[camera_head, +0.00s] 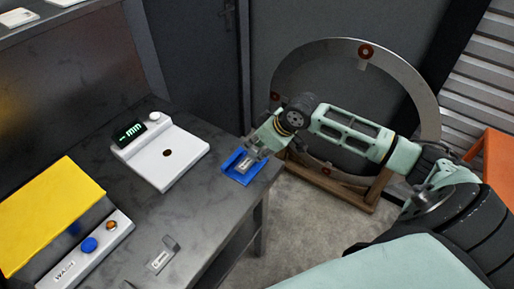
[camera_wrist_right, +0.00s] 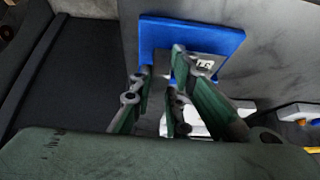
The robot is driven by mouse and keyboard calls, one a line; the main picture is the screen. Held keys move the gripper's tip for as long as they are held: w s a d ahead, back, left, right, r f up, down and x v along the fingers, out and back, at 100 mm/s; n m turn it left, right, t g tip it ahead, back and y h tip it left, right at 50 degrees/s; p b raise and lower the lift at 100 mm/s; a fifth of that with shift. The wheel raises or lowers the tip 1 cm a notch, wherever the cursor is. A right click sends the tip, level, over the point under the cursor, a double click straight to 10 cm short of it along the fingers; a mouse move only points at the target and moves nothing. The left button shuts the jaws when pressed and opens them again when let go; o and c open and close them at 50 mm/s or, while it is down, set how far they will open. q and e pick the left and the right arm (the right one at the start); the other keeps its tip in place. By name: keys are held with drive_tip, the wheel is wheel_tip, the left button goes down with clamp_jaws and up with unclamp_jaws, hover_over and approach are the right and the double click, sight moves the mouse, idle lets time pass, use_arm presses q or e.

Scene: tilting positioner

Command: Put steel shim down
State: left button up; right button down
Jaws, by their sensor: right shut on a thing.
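The steel shim (camera_wrist_right: 204,64) is a small grey plate with a pale label. My right gripper (camera_head: 257,154) is shut on it at the blue tray (camera_head: 230,161), on the table's right edge. In the right wrist view, the fingertips (camera_wrist_right: 162,66) are at the shim, and the blue tray (camera_wrist_right: 190,30) lies just beyond and under it. The fingers partly hide the shim. I cannot tell whether the shim touches the tray floor. My left gripper is not in view.
A white gauge (camera_head: 178,165) with a green display stands on the dark table (camera_head: 205,225). Another labelled metal piece (camera_head: 162,255) lies near the front. A yellow-topped device (camera_head: 45,215) with buttons is at the left. A large ring (camera_head: 425,95) stands on a wooden base behind my right arm.

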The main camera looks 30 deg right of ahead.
drive_tip(key=shift+w+f, duration=0.1)
drive_tip(key=shift+f, duration=0.55)
drive_tip(key=shift+f, duration=0.15)
drive_tip(key=c, duration=1.7)
unclamp_jaws()
drive_tip(key=shift+b+v, duration=0.85)
drive_tip(key=shift+v, duration=5.35)
